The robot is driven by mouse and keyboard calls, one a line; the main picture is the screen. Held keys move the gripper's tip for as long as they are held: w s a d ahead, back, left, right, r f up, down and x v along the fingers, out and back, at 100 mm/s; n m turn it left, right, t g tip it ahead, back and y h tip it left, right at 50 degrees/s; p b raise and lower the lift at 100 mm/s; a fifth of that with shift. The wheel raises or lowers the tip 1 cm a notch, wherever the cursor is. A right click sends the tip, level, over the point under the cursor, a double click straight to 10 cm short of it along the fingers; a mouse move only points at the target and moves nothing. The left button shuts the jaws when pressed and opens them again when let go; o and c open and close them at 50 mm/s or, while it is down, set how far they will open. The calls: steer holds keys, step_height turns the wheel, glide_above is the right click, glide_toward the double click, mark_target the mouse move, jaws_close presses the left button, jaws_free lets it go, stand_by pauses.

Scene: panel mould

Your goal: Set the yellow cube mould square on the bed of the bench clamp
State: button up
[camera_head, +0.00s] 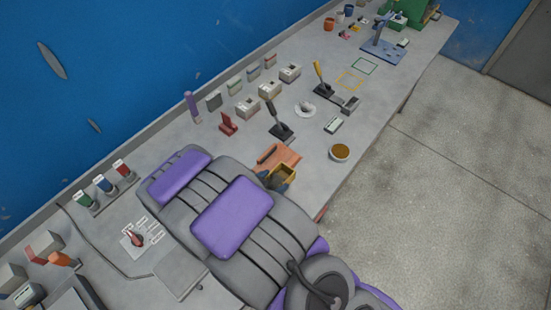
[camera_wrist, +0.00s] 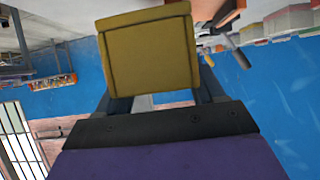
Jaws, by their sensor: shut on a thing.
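The yellow cube mould (camera_head: 284,170) is an ochre, open-topped box in the middle of the head view. In the wrist view it also shows as a yellow square face with a raised rim (camera_wrist: 148,50). My gripper (camera_head: 281,179) is shut on it, with a finger on each side. The mould is beside an orange tray, and I cannot tell how far above the bench it is. Two lever clamps stand farther along the bench, one with a black handle (camera_head: 278,121) and one with a yellow handle (camera_head: 320,82). I cannot tell which is the bench clamp.
The orange tray (camera_head: 268,155) lies just behind the mould. A bowl of brown stuff (camera_head: 340,152) and a small green-and-white box (camera_head: 333,125) stand near the front edge. A blue stand (camera_head: 382,47) is at the far end.

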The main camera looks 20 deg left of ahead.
steer(key=w+a, duration=0.1)
steer(key=w, duration=0.2)
steer(key=w+a+f, duration=0.1)
steer(key=w, duration=0.3)
steer(key=w+a+b, duration=0.1)
steer(key=w, duration=0.3)
steer(key=shift+w+a+f, duration=0.1)
steer(key=shift+a+f, duration=0.15)
steer(key=shift+a, duration=0.05)
steer(key=shift+w+d, duration=0.2)
steer(key=shift+w, duration=0.25)
steer(key=shift+d+f, duration=0.15)
steer(key=shift+f, duration=0.1)
step_height(320, 180, down, 3)
steer(key=shift+r+b, duration=0.1)
steer(key=shift+b, duration=0.55)
steer(key=shift+a, duration=0.35)
steer(key=o, duration=1.3)
steer(key=shift+d, duration=0.15)
steer(key=shift+c, duration=0.2)
steer(key=shift+s+r, duration=0.1)
